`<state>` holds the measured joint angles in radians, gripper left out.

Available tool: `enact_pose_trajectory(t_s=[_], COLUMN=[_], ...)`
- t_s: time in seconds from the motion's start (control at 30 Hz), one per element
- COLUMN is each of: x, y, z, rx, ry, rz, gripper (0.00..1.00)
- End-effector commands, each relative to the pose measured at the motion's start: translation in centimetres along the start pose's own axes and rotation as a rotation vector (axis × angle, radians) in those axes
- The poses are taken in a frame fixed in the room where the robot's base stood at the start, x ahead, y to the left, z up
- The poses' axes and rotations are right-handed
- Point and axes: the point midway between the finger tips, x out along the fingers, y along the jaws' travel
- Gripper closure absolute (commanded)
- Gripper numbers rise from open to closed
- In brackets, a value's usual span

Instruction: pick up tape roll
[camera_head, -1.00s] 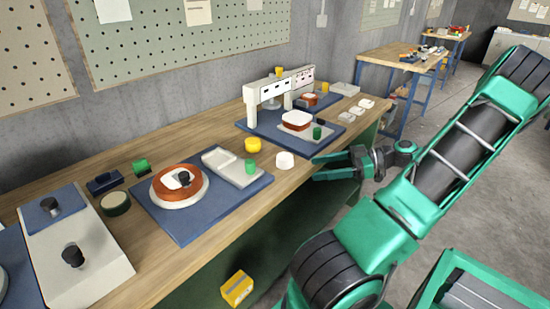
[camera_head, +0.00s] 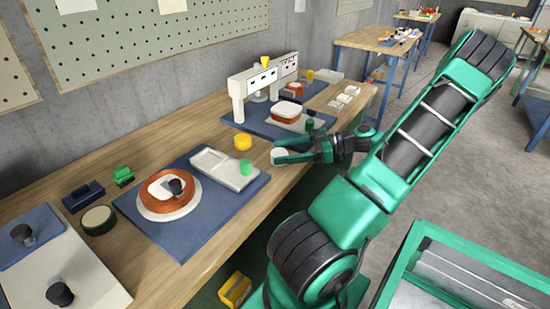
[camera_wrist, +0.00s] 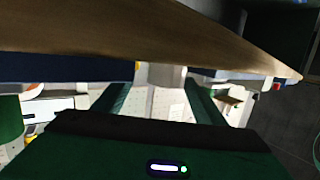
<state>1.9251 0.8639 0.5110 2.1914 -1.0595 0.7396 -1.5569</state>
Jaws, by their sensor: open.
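A short white roll (camera_head: 279,154) stands on the wooden bench near its front edge. It is the likeliest tape roll, but I cannot be sure. My gripper (camera_head: 280,151) is open, with its green fingers low over the bench and their tips around or just beside this roll. In the wrist view, where the bench appears at the top, a cream-white piece (camera_wrist: 160,74) shows between the open fingers (camera_wrist: 160,100). It looks like the same roll; contact cannot be told. A yellow roll (camera_head: 243,141) and a green roll (camera_head: 123,174) stand farther left.
A blue board (camera_head: 190,238) carries a copper ring on a white disc (camera_head: 155,211) and a pale tray (camera_head: 215,165). A white gantry (camera_head: 238,105) stands on another blue board behind my gripper. A yellow box (camera_head: 235,289) lies below the bench edge.

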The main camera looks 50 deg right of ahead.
Motion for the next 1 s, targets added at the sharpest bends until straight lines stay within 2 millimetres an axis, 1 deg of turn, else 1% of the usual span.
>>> enact_pose_trajectory(t_s=[0.17, 0.37, 0.5, 0.63, 0.83, 0.87, 0.9, 0.97, 1.0], x=[0.9, 3.5, 5.1, 5.7, 5.7, 5.7, 5.7, 5.7, 5.7], y=[-0.1, -0.8, -0.7, -0.7, -0.7, -0.7, -0.7, -0.7, -0.7], z=[0.0, 0.0, 0.0, 0.0, 0.0, 0.0, 0.0, 0.0, 0.0], rx=[0.0, 0.001, 0.001, 0.0, 0.0, 0.0, 0.0, 0.0, 0.0], ry=[0.0, 0.002, 0.0, 0.0, -0.001, -0.001, -0.001, -0.001, -0.001], rz=[0.002, -0.001, 0.001, 0.001, 0.002, 0.002, 0.002, 0.002, 0.002], gripper=[0.35, 0.35, 0.35, 0.35, 0.35, 0.43, 0.52, 0.67, 0.76])
